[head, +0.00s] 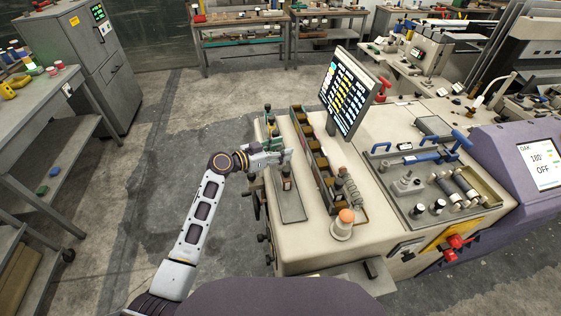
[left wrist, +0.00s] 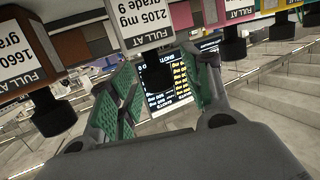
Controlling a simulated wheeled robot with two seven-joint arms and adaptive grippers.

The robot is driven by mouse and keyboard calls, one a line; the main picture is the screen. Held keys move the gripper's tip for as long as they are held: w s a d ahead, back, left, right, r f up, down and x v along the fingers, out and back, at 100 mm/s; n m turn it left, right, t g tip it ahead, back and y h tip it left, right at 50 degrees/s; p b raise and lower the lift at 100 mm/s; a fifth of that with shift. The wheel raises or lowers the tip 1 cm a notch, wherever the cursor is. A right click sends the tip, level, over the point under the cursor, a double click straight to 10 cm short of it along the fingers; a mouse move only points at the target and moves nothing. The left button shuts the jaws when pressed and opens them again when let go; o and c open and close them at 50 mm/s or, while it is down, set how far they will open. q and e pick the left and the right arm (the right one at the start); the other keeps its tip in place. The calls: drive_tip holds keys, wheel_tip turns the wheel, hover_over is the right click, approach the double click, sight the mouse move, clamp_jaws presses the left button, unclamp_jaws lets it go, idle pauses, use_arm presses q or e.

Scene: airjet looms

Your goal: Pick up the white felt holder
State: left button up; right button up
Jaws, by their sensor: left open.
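My left gripper (head: 279,153) is over a narrow grey tray (head: 291,210) on the left side of the cream machine top. In the left wrist view the gripper (left wrist: 166,88) is open, its green pads apart. A holder with a white label (left wrist: 144,22) reading 2105 mg, grade 9, is straight ahead; its black knob (left wrist: 156,70) shows between the fingers, and I cannot tell whether they touch. Similar labelled holders stand to both sides, one reading 1660 (left wrist: 22,62). I cannot tell for sure which holder is the white felt one. My right gripper is out of view.
A long compartment tray (head: 318,165) lies right of the gripper, with a screen (head: 347,92) behind it. An orange-topped knob (head: 344,220) stands near the front edge. A tool tray (head: 405,205) is further right. Open floor lies left of the machine.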

use_arm(q)
drive_tip(key=shift+c, duration=0.3)
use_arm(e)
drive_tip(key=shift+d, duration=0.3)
use_arm(q)
drive_tip(key=shift+c, duration=1.3)
clamp_jaws()
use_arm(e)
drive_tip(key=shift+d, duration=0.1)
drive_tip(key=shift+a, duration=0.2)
